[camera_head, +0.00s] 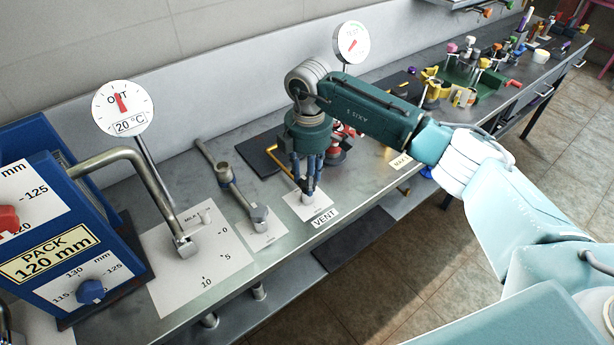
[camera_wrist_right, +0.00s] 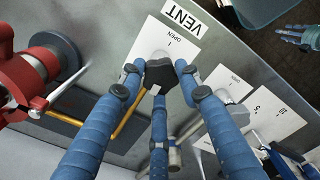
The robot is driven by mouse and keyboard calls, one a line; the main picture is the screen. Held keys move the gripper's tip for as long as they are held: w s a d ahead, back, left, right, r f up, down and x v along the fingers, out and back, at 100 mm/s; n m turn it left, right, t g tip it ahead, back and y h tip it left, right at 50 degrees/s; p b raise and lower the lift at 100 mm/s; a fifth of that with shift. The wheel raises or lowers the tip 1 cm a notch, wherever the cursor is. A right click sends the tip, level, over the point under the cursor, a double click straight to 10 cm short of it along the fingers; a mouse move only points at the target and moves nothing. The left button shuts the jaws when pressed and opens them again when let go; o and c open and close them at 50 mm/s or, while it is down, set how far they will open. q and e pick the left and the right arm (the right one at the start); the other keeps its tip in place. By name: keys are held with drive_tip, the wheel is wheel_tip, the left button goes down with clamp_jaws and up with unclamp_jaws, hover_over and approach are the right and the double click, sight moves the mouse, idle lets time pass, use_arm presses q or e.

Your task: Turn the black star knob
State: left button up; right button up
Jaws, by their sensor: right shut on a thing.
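The black star knob (camera_wrist_right: 160,75) shows in the right wrist view, on a pale round base on the white plate marked OPEN. My right gripper (camera_head: 308,188) points down over the plate beside the VENT label in the head view. Its blue fingers (camera_wrist_right: 158,78) are closed around the knob, touching its sides. In the head view the fingers mostly hide the knob. My left gripper (camera_wrist_right: 298,34) shows small at the top right of the right wrist view, fingers spread, away from the knob; it is outside the head view.
A bent pipe lever (camera_head: 226,175) stands left of the knob, then a larger handle (camera_head: 128,152) over a scale plate. A red fitting (camera_wrist_right: 30,75) and a yellow bent rod (camera_wrist_right: 122,124) are close to the gripper. A dial (camera_head: 351,43) stands behind.

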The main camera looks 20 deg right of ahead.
drive_tip(key=shift+w+d+r+m, duration=0.2)
drive_tip(key=shift+d+m, duration=0.1)
drive_tip(key=shift+m, duration=0.3)
drive_tip(key=o, duration=1.1)
drive_tip(key=shift+s+d, duration=0.1)
drive_tip(key=shift+s, duration=0.05)
drive_tip(key=shift+o, duration=0.2)
drive_tip(key=shift+s+d+f, duration=0.1)
drive_tip(key=shift+s, duration=0.05)
drive_tip(key=shift+a+r, duration=0.25)
drive_tip(key=shift+r, duration=0.2)
wheel_tip(320, 180, up, 11)
drive_tip(key=shift+d, duration=0.25)
